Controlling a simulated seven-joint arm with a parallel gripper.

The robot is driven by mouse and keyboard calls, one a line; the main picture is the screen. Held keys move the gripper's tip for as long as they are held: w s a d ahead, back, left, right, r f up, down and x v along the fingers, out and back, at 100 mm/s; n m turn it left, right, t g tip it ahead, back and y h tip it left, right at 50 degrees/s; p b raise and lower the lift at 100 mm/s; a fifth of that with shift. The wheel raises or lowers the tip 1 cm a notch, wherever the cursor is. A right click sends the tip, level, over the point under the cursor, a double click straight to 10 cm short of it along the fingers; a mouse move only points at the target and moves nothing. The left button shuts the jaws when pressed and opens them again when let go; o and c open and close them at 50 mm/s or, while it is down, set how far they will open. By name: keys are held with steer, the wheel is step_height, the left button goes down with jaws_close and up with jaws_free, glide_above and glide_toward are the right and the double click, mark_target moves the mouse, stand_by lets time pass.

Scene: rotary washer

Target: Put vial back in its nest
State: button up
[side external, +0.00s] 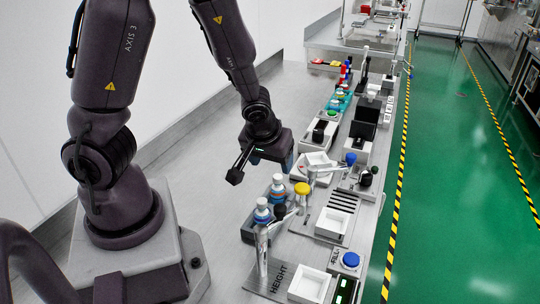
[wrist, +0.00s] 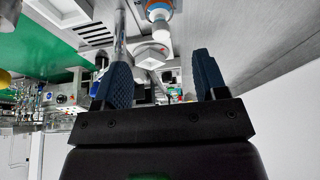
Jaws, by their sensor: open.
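My gripper (side external: 285,165) is open above the bench, its two blue fingers apart, with nothing seen held between them; the fingers also show in the wrist view (wrist: 160,55). Two bottle-like vials with white caps and blue bands stand at the near side of the bench: one vial (side external: 278,190) and a nearer vial (side external: 262,213). Both are below and nearer the camera than my gripper. A white-capped vial with orange and blue bands (wrist: 159,10) shows at the top of the wrist view, beyond the fingertips and apart from them. I cannot tell which holder is the nest.
More coloured items line the bench behind. The bench left of my gripper is clear.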

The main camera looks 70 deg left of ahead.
steer(key=s+d+r+m+h, duration=0.1)
steer(key=s+d+r+m, duration=0.1)
steer(key=r, duration=0.5)
steer(key=s+d+r+m+t+h, duration=0.1)
steer(key=s+d+r+m, duration=0.2)
steer(key=r, duration=0.3)
steer(key=s+d+r+m+t+h, duration=0.1)
steer(key=s+d+r+m, duration=0.2)
steer(key=r, duration=0.4)
steer(key=shift+s+r+m, duration=0.35)
steer(key=shift+s+m, duration=0.15)
steer(key=shift+s, duration=0.4)
steer(key=shift+d, duration=0.1)
